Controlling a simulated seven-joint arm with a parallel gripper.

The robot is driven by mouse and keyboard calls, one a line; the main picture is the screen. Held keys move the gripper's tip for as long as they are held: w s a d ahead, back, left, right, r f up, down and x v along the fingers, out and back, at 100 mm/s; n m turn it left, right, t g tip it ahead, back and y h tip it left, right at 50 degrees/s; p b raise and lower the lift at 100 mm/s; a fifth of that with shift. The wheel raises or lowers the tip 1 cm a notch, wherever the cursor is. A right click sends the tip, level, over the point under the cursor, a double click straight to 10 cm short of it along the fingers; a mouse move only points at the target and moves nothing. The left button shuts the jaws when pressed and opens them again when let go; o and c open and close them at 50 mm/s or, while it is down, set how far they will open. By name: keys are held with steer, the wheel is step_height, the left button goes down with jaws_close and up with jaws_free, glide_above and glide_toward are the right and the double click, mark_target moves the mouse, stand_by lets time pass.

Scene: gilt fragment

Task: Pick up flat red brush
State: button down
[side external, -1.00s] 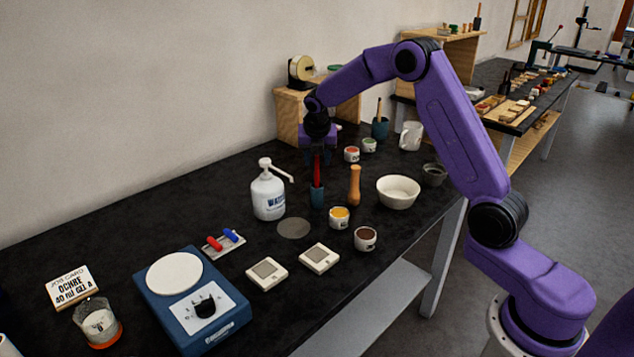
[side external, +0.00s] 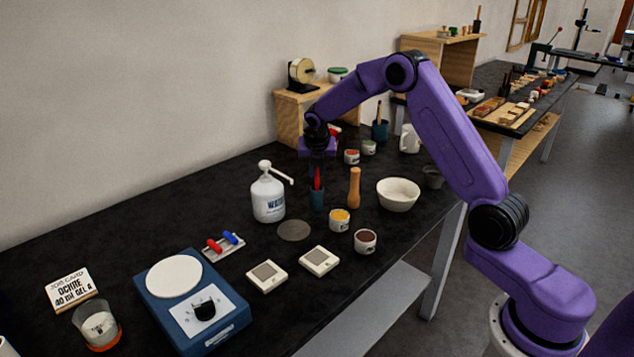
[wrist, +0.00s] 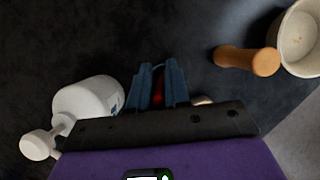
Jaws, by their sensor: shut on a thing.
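In the wrist view, a bit of the red brush (wrist: 158,92) shows between the two blue-grey fingers of my gripper (wrist: 158,80).
A white pump bottle (side external: 268,196) stands close on the left, its spout reaching toward the cup. A wooden pestle (side external: 354,188) and a white bowl (side external: 398,194) stand to the right. A yellow paint pot (side external: 339,219) and a grey disc (side external: 294,230) are in front.

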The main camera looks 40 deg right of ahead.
step_height(320, 180, up, 9)
steer(key=shift+s+r, duration=0.1)
steer(key=shift+r, duration=0.1)
steer(key=s+a+g, duration=0.2)
steer(key=s+g, duration=0.2)
steer(key=s, duration=0.2)
steer(key=shift+n, duration=0.3)
steer(key=shift+s+f, duration=0.2)
steer(key=shift+f, duration=3.25)
step_height(320, 180, up, 7)
stand_by(0.8)
